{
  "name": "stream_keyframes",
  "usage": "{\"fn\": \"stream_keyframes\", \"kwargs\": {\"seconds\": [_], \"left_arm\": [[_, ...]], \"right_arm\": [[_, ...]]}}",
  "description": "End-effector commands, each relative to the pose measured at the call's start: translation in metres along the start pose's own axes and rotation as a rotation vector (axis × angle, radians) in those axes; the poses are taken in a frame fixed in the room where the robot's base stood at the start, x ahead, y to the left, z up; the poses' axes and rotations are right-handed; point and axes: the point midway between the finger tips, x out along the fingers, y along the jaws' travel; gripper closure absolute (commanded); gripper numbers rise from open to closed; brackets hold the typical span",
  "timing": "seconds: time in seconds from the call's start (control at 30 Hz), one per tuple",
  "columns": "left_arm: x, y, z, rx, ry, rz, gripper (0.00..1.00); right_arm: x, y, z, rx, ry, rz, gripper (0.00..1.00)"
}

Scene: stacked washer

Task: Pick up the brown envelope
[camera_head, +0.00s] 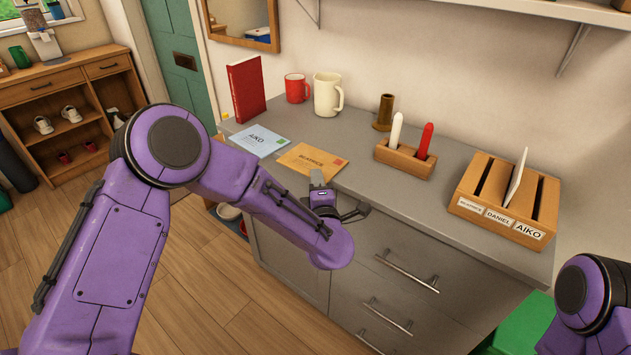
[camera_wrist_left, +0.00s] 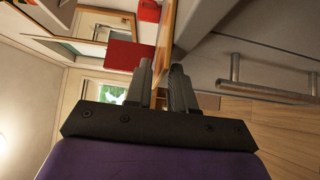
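The brown envelope (camera_head: 308,160) lies on the grey counter near its front edge, marked BEATRICE with a small green-and-red patch. My left gripper (camera_head: 332,196) is at the counter's front edge, by the envelope's near corner. In the left wrist view, the envelope (camera_wrist_left: 161,60) shows nearly edge-on as a thin brown strip in the gap between the fingers of my left gripper (camera_wrist_left: 163,80). The fingers look apart with a narrow gap; contact with the envelope is not clear. My right gripper is out of view; only part of the right arm shows.
A blue AIKO envelope (camera_head: 258,140) lies left of the brown one. Behind stand a red book (camera_head: 246,90), a red mug (camera_head: 297,88) and a cream pitcher (camera_head: 328,95). Drawer handles (camera_head: 408,271) protrude below.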

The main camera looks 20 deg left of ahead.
Motion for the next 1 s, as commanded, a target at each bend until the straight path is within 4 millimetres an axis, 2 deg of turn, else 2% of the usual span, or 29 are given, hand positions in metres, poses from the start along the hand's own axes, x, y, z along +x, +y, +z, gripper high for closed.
{"fn": "stream_keyframes", "kwargs": {"seconds": [0.2,0.33,0.53,0.73,1.0], "left_arm": [[0.0,0.0,0.0,0.0,0.0,0.0,0.78],[0.0,0.0,0.0,0.0,0.001,0.0,0.99],[0.0,0.001,0.0,0.0,0.001,0.0,1.0],[0.0,0.03,0.0,-0.001,0.001,0.001,1.0],[-0.003,0.028,0.0,0.0,-0.001,0.0,1.0]], "right_arm": [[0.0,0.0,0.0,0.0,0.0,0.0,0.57],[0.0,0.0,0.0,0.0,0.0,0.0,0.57],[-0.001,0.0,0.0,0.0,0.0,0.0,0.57],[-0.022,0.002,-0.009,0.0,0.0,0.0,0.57],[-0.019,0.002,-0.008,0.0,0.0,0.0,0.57]]}}
